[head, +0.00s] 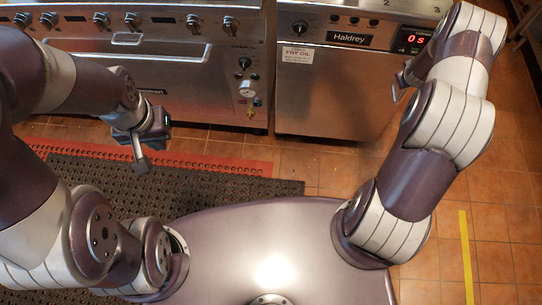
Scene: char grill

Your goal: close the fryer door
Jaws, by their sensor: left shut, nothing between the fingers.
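The fryer (350,40) is the stainless steel unit at the upper middle right, with a "Haldrey" label and a red display. Its door (335,105) is the plain steel front below the controls. It looks about flush with the front, though the steep view makes a small gap hard to tell. My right gripper (403,82) is at the door's right side, mostly hidden by my own arm. I cannot tell whether it touches the door. My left gripper (141,164) is shut and empty, above the floor mat, left of the fryer and apart from it.
A steel range with an oven door (190,85), knobs and a long handle stands left of the fryer. A dark perforated mat (220,187) with a red edge lies on the tiled floor before it. A yellow floor stripe (466,255) runs at the right.

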